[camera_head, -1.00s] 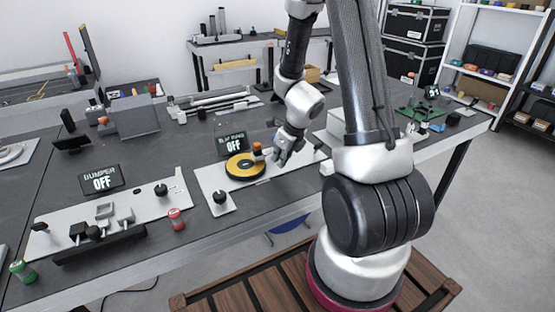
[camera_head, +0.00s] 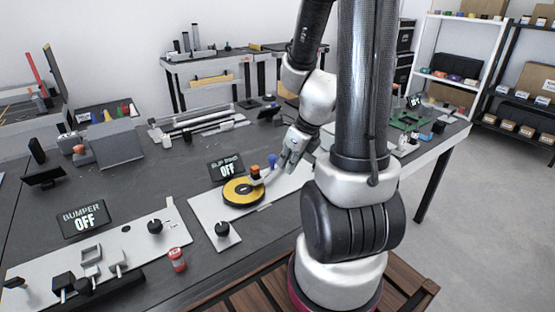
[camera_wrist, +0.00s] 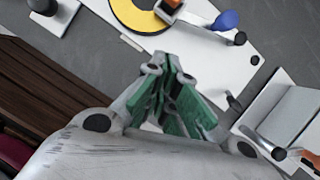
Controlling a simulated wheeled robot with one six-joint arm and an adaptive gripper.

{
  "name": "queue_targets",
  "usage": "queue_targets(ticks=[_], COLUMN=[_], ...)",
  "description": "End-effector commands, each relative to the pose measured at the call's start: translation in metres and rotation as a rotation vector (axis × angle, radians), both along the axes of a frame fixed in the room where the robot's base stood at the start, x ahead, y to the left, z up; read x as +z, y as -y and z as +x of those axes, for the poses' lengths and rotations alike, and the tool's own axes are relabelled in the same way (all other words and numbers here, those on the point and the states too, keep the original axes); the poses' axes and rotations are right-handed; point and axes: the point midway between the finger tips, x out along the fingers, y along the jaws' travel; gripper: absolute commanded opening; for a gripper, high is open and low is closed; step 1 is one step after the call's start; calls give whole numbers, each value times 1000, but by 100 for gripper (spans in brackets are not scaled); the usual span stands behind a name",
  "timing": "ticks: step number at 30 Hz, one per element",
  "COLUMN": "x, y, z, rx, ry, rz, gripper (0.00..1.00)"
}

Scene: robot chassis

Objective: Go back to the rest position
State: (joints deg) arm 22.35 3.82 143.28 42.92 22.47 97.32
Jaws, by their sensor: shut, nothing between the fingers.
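My gripper (camera_head: 284,164) is shut and empty, just right of the yellow slip ring disc (camera_head: 243,191) in the head view. In the wrist view its green-padded fingers (camera_wrist: 170,62) are together, above the table's front part. The disc (camera_wrist: 138,14) shows at the top there, apart from the fingertips. An orange-topped piece (camera_head: 255,171) stands at the disc's edge. A blue knob (camera_wrist: 226,20) is right of the disc. My upper arm hides part of the table's right side.
A white panel (camera_head: 202,206) lies under the disc. The slip ring screen (camera_head: 226,167) and bumper screen (camera_head: 84,219) both read OFF. A red-capped jar (camera_head: 177,259) stands near the front edge. Shelves (camera_head: 490,60) stand at the far right. Bare table lies between the panels.

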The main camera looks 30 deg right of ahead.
Motion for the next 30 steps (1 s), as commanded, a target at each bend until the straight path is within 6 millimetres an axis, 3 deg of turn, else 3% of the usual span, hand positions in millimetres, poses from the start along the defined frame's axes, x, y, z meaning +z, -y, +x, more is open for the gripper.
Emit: queue_targets(ticks=[23,26,30], x=[7,7,6], y=[5,1,-9], z=[-7,-9,-30], rx=[23,150,623], ry=[2,10,9], rz=[-9,-38,-114], gripper=[0,0,0])
